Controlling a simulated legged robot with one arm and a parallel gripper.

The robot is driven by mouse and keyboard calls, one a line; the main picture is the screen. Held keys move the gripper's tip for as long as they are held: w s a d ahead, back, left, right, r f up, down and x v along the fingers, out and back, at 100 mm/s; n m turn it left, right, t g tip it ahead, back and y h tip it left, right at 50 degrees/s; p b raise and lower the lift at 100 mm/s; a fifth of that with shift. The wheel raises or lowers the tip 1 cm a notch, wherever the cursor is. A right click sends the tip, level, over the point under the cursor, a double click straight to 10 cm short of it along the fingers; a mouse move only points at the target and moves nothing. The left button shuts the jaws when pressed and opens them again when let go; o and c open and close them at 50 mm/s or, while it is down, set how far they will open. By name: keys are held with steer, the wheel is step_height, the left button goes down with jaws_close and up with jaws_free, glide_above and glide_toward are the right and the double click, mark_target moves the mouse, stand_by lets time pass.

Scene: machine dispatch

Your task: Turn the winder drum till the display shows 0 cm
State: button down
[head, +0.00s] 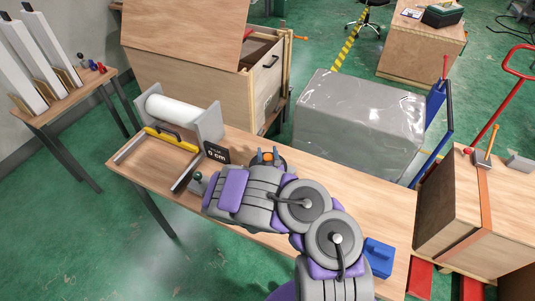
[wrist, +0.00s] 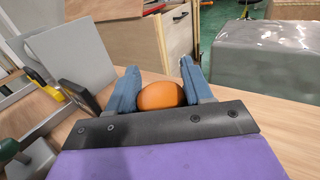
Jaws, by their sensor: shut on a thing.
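The winder drum is a white roll (head: 175,112) held between two grey end plates (head: 209,124) at the left end of the wooden bench. The right end plate also shows in the wrist view (wrist: 70,55). A small black display (head: 217,153) beside the right plate appears to read "0 cm"; the wrist view shows it only edge-on (wrist: 75,97). My gripper (head: 267,156) is to the right of the display. In the wrist view its blue fingers (wrist: 160,88) are shut on a rounded orange knob (wrist: 161,96). Any link between knob and drum is hidden.
A yellow bar (head: 170,139) and rails lie in front of the drum. A green-topped knob (head: 197,177) stands near the bench's front edge. A blue box (head: 379,257) is at the bench's right. A wrapped grey block (head: 357,120) and a wooden cabinet (head: 190,75) stand behind.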

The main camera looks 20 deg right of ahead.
steer(key=c, duration=0.5)
jaws_free()
steer(key=shift+w+f, duration=0.1)
steer(key=shift+c, duration=0.2)
steer(key=shift+a, duration=0.1)
steer(key=p+v, duration=0.5)
steer(key=v, duration=1.2)
steer(key=shift+s, duration=0.25)
